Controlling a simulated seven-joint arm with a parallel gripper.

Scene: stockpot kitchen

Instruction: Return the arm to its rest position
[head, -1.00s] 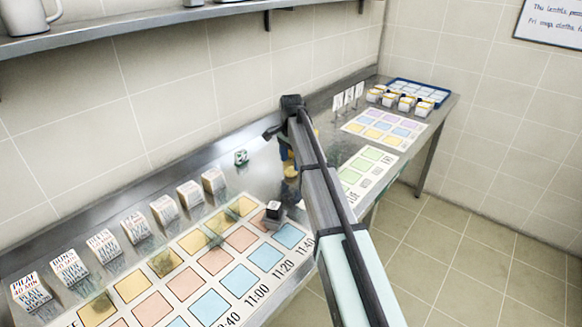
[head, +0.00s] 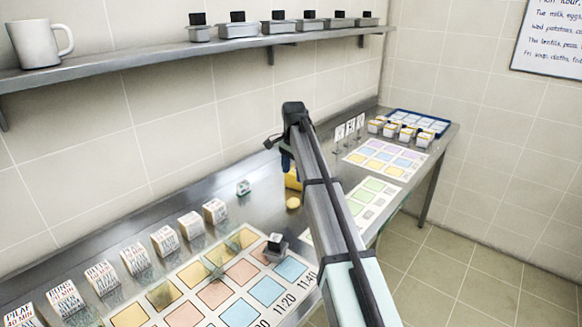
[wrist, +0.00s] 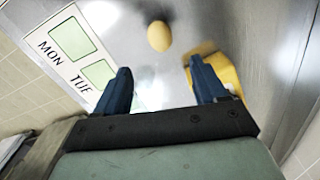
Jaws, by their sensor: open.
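My gripper (head: 286,163) hangs over the steel counter (head: 225,212) in the head view, partly hidden by my own arm. In the wrist view, the two dark blue fingers of my gripper (wrist: 160,67) stand wide apart with nothing between them. A yellow block-like thing (wrist: 230,76) is close by the right finger; I cannot tell whether they touch. It shows partly behind my arm in the head view (head: 293,180). A small yellow round thing (wrist: 159,36) lies on the counter beyond the fingertips.
A row of lettered white blocks (head: 165,240) stands along the wall beside a sheet of coloured squares (head: 240,272). A small dark-topped container (head: 275,246) stands on that sheet. A blue tray (head: 440,122) is at the far end. A shelf (head: 180,58) runs above, holding a mug and several containers.

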